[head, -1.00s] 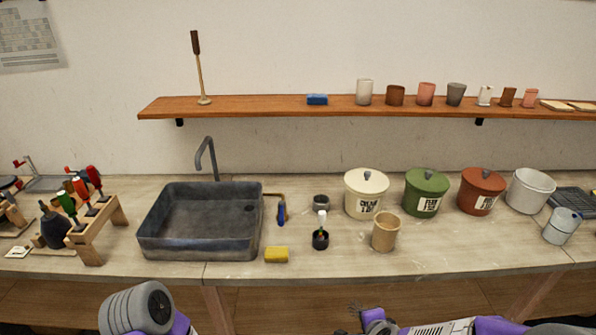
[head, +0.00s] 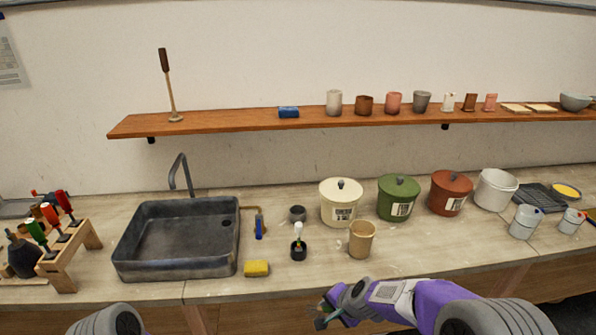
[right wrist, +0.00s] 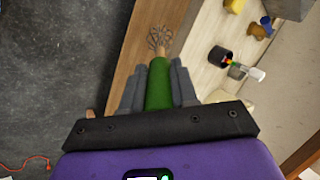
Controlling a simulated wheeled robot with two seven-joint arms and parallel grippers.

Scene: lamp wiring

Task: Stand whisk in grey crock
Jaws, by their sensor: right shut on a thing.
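My right gripper (head: 330,305) is low in front of the counter in the head view. In the right wrist view my right gripper (right wrist: 158,82) is shut on the green handle of the whisk (right wrist: 157,88). The whisk's wire loops stick out past the fingertips. I cannot tell for sure which vessel is the grey crock. A lidless pale grey-white pot (head: 495,190) stands right of the lidded canisters, and a small dark grey pot (head: 297,214) stands right of the sink. My left gripper is out of view.
A black pot with a brush (head: 299,250), a tan crock (head: 361,240) and a yellow sponge (head: 257,268) stand near the counter's front. The sink (head: 178,240) is at the left. Cream, green (head: 397,198) and rust canisters stand behind. A shelf (head: 235,121) runs above.

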